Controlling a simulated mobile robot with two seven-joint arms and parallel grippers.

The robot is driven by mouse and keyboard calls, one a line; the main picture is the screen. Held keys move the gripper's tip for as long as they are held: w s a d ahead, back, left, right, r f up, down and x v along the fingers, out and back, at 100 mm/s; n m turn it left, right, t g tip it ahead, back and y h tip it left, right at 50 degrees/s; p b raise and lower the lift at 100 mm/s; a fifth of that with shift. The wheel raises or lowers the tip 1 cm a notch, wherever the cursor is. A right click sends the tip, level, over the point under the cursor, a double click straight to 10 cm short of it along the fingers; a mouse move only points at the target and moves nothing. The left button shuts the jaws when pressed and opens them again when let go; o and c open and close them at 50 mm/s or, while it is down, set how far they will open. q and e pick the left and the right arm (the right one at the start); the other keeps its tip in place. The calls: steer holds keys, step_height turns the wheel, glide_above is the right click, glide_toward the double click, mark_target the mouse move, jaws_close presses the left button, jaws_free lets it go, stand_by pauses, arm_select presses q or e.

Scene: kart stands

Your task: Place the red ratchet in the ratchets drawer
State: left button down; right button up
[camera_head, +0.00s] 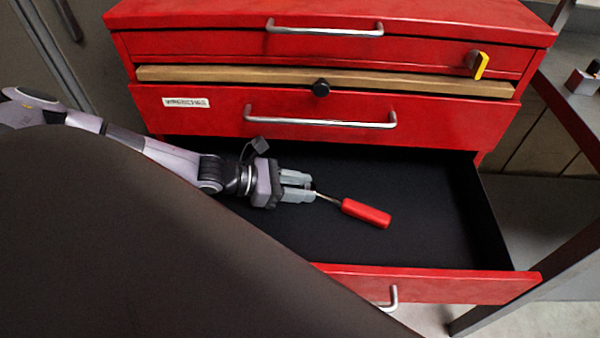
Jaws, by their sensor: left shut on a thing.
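The red ratchet (366,213) has a red handle and a thin metal shaft. My left gripper (309,188) is shut on its metal end, and the handle points to the lower right. The gripper and ratchet are over the open bottom drawer (430,282), inside its outline. I cannot tell whether the ratchet touches the black drawer floor. The drawer's front is seen from above, so no label shows on it. My right gripper is not in view.
The red cabinet (210,118) has a shut drawer labelled "WRENCHES" (186,102) above the open one. A wooden board (420,82) with a black knob sits above that. A yellow item (481,65) is at the upper right. The drawer floor's right side is clear.

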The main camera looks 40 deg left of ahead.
arm_select(q)
steer(key=c, duration=0.7)
jaws_free()
steer(key=shift+f, duration=0.1)
steer(key=shift+s+a+r+p, duration=0.1)
steer(key=shift+r+p, duration=0.15)
steer(key=shift+p, duration=0.05)
steer(key=p+v, duration=0.3)
steer(key=v, duration=0.3)
steer(key=shift+p, duration=0.3)
steer(key=shift+s+a+r, duration=0.15)
steer(key=shift+s+a, duration=0.25)
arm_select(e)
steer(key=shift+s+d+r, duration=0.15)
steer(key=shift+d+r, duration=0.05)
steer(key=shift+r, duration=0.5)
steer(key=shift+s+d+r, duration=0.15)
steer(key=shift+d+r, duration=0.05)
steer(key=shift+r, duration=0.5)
